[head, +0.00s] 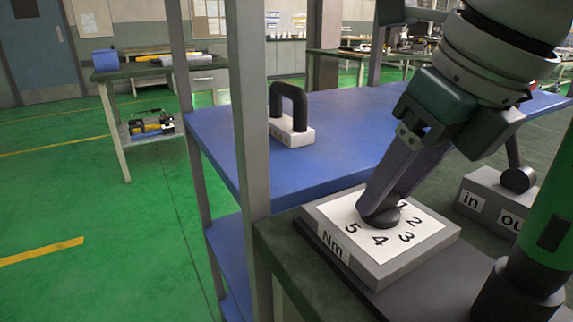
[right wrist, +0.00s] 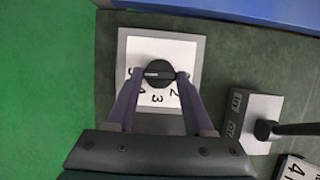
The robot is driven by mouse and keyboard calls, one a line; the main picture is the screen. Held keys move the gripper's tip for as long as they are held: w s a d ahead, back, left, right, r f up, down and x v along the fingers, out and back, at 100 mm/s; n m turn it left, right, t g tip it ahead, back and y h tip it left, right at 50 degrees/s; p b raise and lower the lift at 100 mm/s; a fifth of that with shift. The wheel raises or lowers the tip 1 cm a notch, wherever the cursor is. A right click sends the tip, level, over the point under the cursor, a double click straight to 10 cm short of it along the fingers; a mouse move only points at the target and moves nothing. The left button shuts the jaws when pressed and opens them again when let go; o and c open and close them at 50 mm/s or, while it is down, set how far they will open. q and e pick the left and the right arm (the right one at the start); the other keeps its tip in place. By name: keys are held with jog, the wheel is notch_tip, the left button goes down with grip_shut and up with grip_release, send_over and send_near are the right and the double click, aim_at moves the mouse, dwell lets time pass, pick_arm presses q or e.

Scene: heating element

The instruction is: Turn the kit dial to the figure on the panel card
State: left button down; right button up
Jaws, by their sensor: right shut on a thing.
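The kit dial is a grey box (head: 440,243) with a white face, figures around a black knob and an "Nm" label. The box also shows in the right wrist view (right wrist: 192,48). My right gripper (head: 380,208) is shut on the black knob (right wrist: 158,74), one finger on each side. In the right wrist view, a pale mark on the knob lies on its left half, toward the partly hidden figure at the left, which looks like 5. A white card (right wrist: 298,170) with a "4" is cut off at the lower right corner. My left gripper is not in view.
A grey box (head: 487,193) labelled "in" and "ou…" with a black ball-ended lever stands right of the dial. A green and black cylinder (head: 545,225) rises at the right edge. A blue shelf (head: 340,125) with a black-handled white block (head: 292,132) lies behind.

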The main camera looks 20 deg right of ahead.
grip_shut()
jog(key=shift+d+f+n+b, duration=0.1)
jog(key=shift+n+b, duration=0.7)
jog(key=shift+w+d+n+y+b, duration=0.1)
jog(key=shift+n+y+b, duration=0.7)
jog(key=shift+n, duration=0.3)
jog(key=shift+n+g+y+b, duration=0.35)
jog(key=shift+n+b, duration=0.25)
jog(key=shift+n, duration=0.6)
jog(key=shift+w+d+n+g+y+b, duration=0.15)
jog(key=shift+n+g+y+b, duration=0.2)
jog(key=shift+n, duration=1.15)
